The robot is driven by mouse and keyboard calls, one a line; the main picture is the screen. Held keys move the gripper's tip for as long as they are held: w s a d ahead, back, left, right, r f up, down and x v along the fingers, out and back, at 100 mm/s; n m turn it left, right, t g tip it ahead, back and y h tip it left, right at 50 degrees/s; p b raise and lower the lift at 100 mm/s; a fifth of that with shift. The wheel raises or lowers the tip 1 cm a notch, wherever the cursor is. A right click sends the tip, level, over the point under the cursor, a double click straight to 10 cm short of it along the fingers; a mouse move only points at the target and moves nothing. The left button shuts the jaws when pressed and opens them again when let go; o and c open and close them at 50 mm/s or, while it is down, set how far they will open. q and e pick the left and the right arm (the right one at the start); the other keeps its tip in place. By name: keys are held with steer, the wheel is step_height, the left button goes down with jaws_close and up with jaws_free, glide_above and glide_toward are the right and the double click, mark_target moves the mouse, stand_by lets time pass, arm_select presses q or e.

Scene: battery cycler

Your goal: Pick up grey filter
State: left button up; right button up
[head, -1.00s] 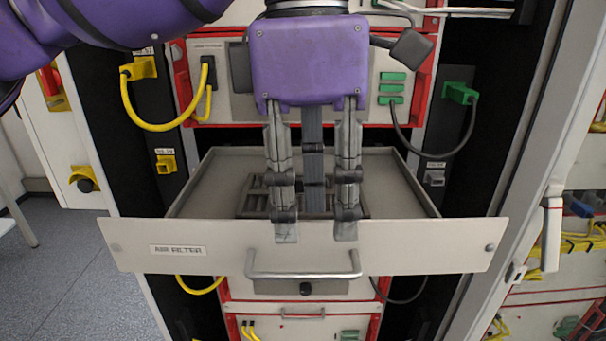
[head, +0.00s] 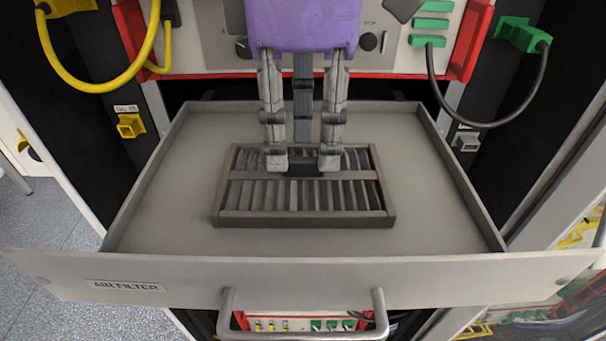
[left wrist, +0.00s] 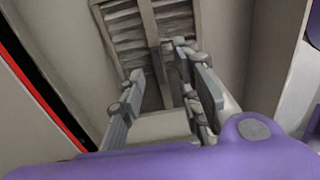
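The grey filter (head: 300,216) is a slatted rectangular frame with a middle bar. It lies flat in the open drawer (head: 440,228) labelled AIR FILTER. I cannot tell if the fingertips touch the filter. In the left wrist view the open fingers (left wrist: 163,85) reach towards the slatted filter (left wrist: 120,22), whose middle bar shows between and beyond them. My right gripper is in neither current view.
The drawer has low side walls and a front panel with a handle (head: 303,333). The rack unit (head: 395,62) with a red frame stands behind and above the drawer. A yellow cable (head: 75,85) and a black cable (head: 490,122) hang at the sides. The drawer floor around the filter is bare.

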mark_target(303, 174)
arm_select(q)
step_height(303, 174, down, 2)
steer(key=shift+w+f, duration=0.1)
steer(key=shift+w, duration=0.05)
steer(key=shift+f, duration=0.1)
jaws_close()
stand_by(0.3)
